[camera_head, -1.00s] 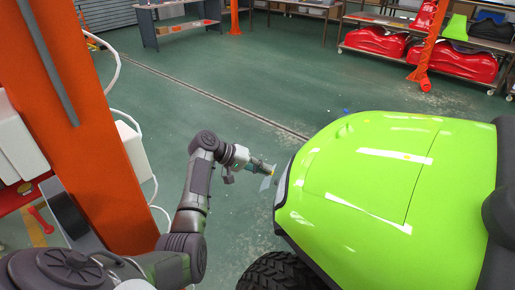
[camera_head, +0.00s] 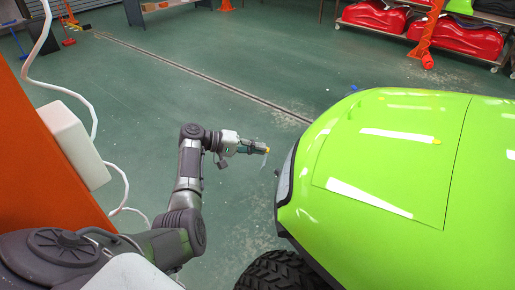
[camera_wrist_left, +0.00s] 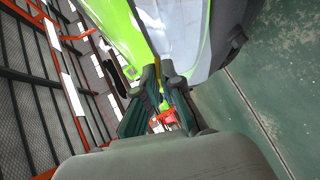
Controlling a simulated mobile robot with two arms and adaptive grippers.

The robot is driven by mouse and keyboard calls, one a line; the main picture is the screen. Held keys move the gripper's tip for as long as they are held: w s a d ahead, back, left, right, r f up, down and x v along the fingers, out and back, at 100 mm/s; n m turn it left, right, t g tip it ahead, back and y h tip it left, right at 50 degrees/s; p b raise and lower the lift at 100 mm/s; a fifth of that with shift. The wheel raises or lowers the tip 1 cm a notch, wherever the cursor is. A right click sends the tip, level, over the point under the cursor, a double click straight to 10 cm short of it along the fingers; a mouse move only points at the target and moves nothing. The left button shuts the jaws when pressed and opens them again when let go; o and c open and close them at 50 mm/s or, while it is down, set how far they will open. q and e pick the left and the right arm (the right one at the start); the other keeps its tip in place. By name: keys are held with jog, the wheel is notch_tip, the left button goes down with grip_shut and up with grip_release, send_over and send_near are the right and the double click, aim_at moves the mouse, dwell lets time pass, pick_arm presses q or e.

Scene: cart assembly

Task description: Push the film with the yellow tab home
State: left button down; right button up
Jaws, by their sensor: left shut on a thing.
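In the head view my left gripper (camera_head: 258,148) is shut on a small film (camera_head: 264,160), a pale see-through sliver with a yellow tab (camera_head: 267,149) at the fingertips. It is in the air just left of the green cart's dark-edged front (camera_head: 286,180), with a narrow gap visible between. In the left wrist view the gripper (camera_wrist_left: 160,85) has its dark fingers close together, with a bit of yellow (camera_wrist_left: 161,98) between them. A large pale area beyond the fingers may be the film or the cart's front. The film's seat cannot be made out. My right gripper is not in view.
An orange post (camera_head: 45,170) with a white box (camera_head: 72,142) stands left. The green floor between is clear.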

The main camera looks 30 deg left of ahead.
aim_at(267, 154)
pick_arm(q)
jog(key=shift+w+d+f, duration=0.15)
jog(key=shift+d+f, duration=0.15)
jog(key=shift+d, duration=0.5)
jog(key=shift+w+d+f, duration=0.1)
jog(key=shift+d+f, duration=0.05)
jog(key=shift+d, duration=0.2)
jog(key=shift+w+d+f, duration=0.15)
jog(key=shift+d, duration=0.3)
jog(key=shift+w+d+f, duration=0.1)
jog(key=shift+d+f, duration=0.05)
jog(key=shift+d, duration=0.3)
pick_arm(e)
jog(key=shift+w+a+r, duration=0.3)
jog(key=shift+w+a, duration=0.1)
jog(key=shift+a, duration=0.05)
pick_arm(q)
jog(key=shift+p, duration=0.3)
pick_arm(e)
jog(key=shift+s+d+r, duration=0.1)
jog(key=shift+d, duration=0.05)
pick_arm(q)
jog(key=shift+w+d+f, duration=0.15)
jog(key=shift+d, duration=0.4)
